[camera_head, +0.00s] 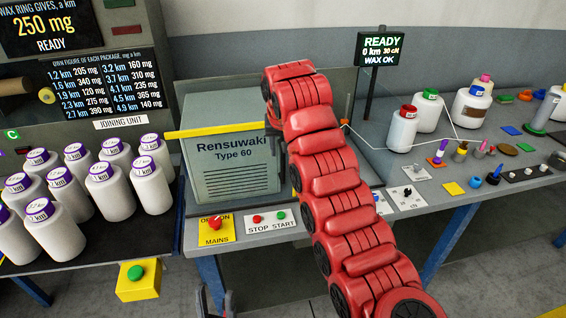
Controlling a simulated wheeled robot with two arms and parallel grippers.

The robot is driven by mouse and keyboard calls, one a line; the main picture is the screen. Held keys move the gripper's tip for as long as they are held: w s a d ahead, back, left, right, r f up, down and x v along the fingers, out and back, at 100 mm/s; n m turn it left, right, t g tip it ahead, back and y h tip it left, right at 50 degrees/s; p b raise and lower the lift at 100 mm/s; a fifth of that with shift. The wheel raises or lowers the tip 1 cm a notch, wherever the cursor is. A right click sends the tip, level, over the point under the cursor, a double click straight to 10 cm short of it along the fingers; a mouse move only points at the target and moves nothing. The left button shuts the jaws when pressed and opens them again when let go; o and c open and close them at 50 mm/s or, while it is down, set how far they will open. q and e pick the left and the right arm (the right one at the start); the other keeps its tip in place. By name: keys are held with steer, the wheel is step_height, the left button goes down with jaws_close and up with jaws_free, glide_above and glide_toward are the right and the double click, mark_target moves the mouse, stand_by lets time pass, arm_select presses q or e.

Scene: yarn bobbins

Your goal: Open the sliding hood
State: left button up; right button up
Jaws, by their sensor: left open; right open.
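My red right arm reaches up from the lower right across the machine. My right gripper (277,130) is at the bar's right end, open and mostly hidden behind the arm. I cannot tell whether it touches the bar. My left gripper (217,303) is low at the bottom edge, partly cut off, open and away from the hood.
White bobbins with purple caps (102,187) crowd the left table. A mains switch (217,229) and a stop/start panel (269,220) lie before the machine. Several bottles (403,128) and small parts stand on the right bench. A sign (381,49) reads READY.

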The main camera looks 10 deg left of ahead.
steer(key=p+v, duration=0.2)
steer(key=v, duration=0.8)
steer(key=shift+r, duration=0.35)
steer(key=shift+s+a, duration=0.1)
steer(key=shift+s, duration=0.05)
steer(key=shift+f, duration=0.1)
